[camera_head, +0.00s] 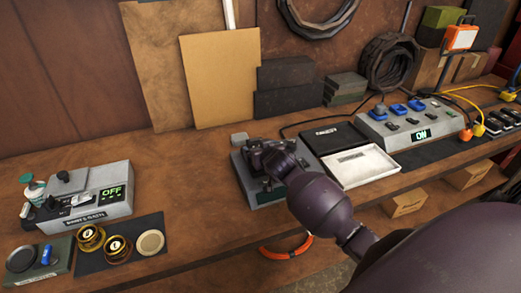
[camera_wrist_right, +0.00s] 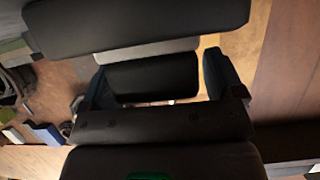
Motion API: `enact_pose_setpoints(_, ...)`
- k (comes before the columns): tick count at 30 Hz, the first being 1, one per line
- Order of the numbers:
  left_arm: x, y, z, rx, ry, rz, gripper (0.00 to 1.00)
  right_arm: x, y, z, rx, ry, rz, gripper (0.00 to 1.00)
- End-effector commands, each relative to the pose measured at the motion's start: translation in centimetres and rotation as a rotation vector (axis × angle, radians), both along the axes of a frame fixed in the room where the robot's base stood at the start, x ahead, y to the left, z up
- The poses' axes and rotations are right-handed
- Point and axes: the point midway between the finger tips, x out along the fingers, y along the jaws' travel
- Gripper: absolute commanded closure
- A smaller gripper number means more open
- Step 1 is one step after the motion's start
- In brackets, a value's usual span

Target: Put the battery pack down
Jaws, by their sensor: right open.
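My right arm reaches in from the right in the head view, with its gripper (camera_head: 265,160) low over a grey charger-like unit (camera_head: 268,200) on the bench. In the right wrist view the two fingers of the right gripper (camera_wrist_right: 158,82) stand apart. A dark block (camera_wrist_right: 152,77), which looks like the battery pack, shows between them, with a lighter grey part behind it. The jaws are open around the block; whether they touch it I cannot tell. In the head view the gripper hides most of the block and the unit's top. My left gripper is not in view.
A black case (camera_head: 332,137) and a white tray (camera_head: 362,166) lie right of the unit. A power box (camera_head: 405,127) reads ON; a grey box at left (camera_head: 90,200) reads OFF. An orange ring (camera_head: 285,250) hangs at the bench front.

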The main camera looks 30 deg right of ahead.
Motion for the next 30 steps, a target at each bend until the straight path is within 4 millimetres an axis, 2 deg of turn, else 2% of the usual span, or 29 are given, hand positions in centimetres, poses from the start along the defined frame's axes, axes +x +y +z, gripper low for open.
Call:
enact_pose_setpoints(8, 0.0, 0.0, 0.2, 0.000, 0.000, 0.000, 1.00, -0.4, 0.1, 0.7, 0.000, 0.000, 0.001, 0.13)
enact_pose_setpoints(24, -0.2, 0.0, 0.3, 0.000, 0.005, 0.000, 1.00, -8.3, 2.0, 4.0, 0.002, 0.001, -0.001, 0.13)
enact_pose_setpoints(30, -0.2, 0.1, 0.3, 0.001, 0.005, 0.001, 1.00, -10.2, 2.5, 4.9, 0.000, 0.000, 0.000, 0.13)
